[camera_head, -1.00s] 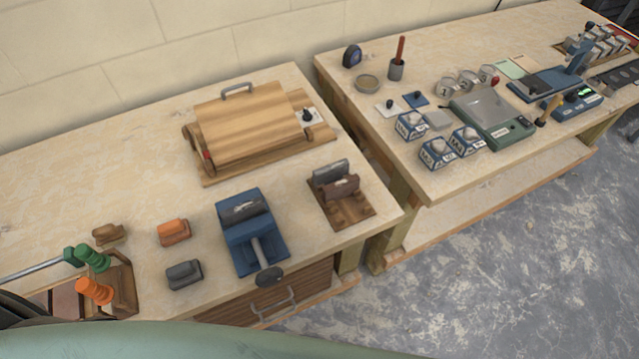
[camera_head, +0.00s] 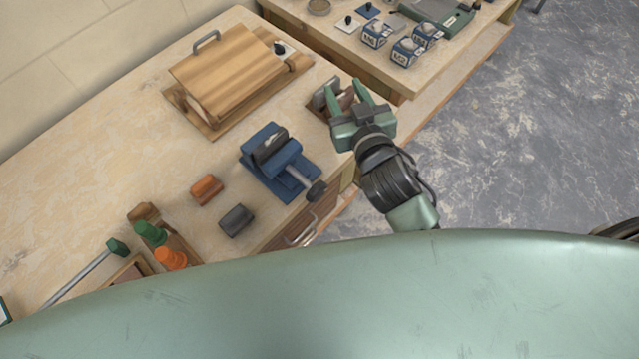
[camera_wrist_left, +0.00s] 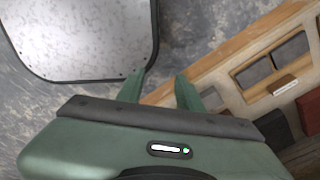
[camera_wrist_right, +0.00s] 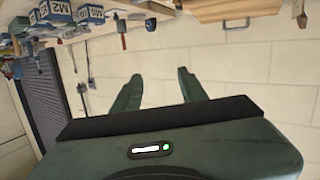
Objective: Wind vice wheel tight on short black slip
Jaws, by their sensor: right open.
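The blue vice (camera_head: 290,182) stands near the bench's front edge in the head view. Its dark wheel (camera_head: 316,191) is at the front end of a light screw. A dark grey-black piece (camera_head: 270,145) shows at the jaws; I cannot tell whether it is clamped. A short dark block (camera_head: 236,220) lies on the bench left of the vice. My right gripper (camera_head: 344,86) is open and empty, right of the vice and apart from its wheel; its fingers also show in the right wrist view (camera_wrist_right: 159,74). My left gripper (camera_wrist_left: 160,78) is open and empty over the floor.
A wooden stand with upright pieces (camera_head: 322,98) is partly hidden by my right gripper. An orange block (camera_head: 206,189), green (camera_head: 150,234) and orange (camera_head: 170,258) handles stand left. A wooden box (camera_head: 228,75) is behind. A second bench (camera_head: 470,60) is at upper right.

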